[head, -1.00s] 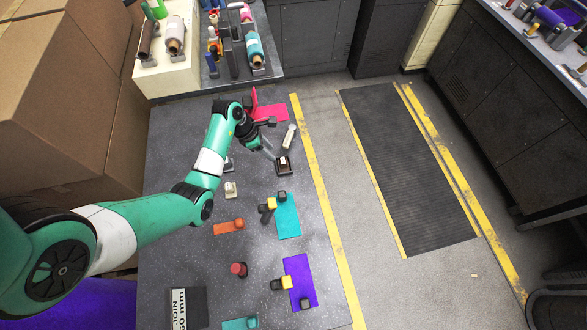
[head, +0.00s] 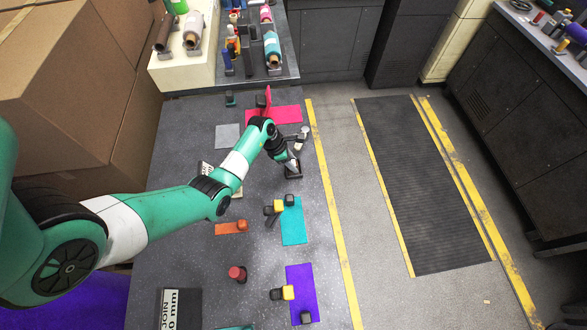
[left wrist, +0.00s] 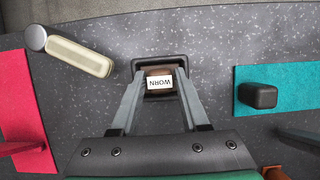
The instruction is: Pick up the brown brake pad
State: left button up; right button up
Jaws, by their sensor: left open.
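The brown brake pad (left wrist: 153,72) sits in a small dark tray (left wrist: 181,63) and carries a white label reading WORN. My left gripper (left wrist: 160,82) is open, with one finger on each side of the pad in the left wrist view. I cannot tell whether the fingers touch it. In the head view my left gripper (head: 292,165) is down over the dark tray (head: 293,176) and largely hides the pad. My right gripper is not in view.
A cream-handled tool with a round grey end (left wrist: 80,56) lies beside the tray. A pink felt sheet (head: 285,115) lies behind, and a teal felt sheet (head: 293,228) with a black block lies in front. Orange felt (head: 230,228) is nearer left.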

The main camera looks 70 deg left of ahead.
aim_at(294, 163)
pick_arm(q)
jog(key=shift+w+f, duration=0.15)
jog(key=shift+f, duration=0.3)
jog(key=shift+r, duration=0.1)
grip_shut()
notch_tip(294, 163, up, 10)
jog(key=p, duration=0.4)
jog(key=shift+f, duration=0.25)
jog(key=shift+r, duration=0.25)
